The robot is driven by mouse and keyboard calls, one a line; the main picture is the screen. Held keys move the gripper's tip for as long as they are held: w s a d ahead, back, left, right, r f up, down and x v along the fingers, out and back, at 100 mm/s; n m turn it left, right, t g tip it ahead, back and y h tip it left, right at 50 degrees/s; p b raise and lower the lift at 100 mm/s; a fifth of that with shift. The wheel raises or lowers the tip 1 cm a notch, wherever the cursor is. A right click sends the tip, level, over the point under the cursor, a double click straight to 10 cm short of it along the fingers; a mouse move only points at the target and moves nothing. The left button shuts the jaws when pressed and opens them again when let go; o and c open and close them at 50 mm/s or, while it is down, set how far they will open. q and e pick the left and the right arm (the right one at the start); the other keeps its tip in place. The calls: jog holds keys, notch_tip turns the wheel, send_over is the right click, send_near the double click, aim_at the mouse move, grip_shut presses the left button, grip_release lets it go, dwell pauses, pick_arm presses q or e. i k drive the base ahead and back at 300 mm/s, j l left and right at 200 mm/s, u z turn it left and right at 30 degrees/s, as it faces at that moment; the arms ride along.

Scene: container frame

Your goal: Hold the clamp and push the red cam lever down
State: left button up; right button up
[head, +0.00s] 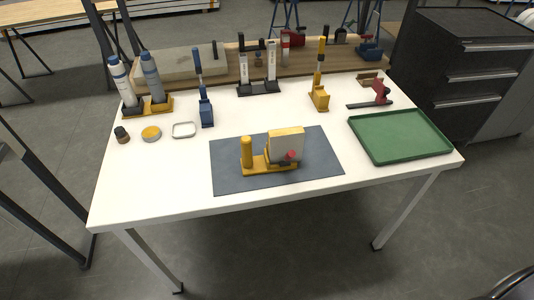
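A yellow clamp (257,167) stands on a dark grey mat (228,176) at the front middle of the white table. It has a flat base and an upright yellow post (247,152) at its left end. A pale block (285,142) with yellow edges stands at its right end. The red cam lever (291,155) shows as a small red part low on the front of the block. Its exact angle is too small to tell. Neither of my grippers is in view.
A green tray (435,154) lies at the right. A blue upright tool (206,112), a yellow upright tool (319,99), a red tool (381,92) and two bottles (152,78) stand farther back. The white table (170,180) is clear around the mat.

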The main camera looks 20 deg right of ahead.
aim_at(291, 155)
jog(key=i+j+z, duration=0.1)
jog(key=z, duration=0.25)
jog(key=i+j+z, duration=0.2)
jog(key=z, duration=0.15)
jog(key=i+j+z, duration=0.15)
jog(key=z, duration=0.25)
jog(key=j, duration=0.1)
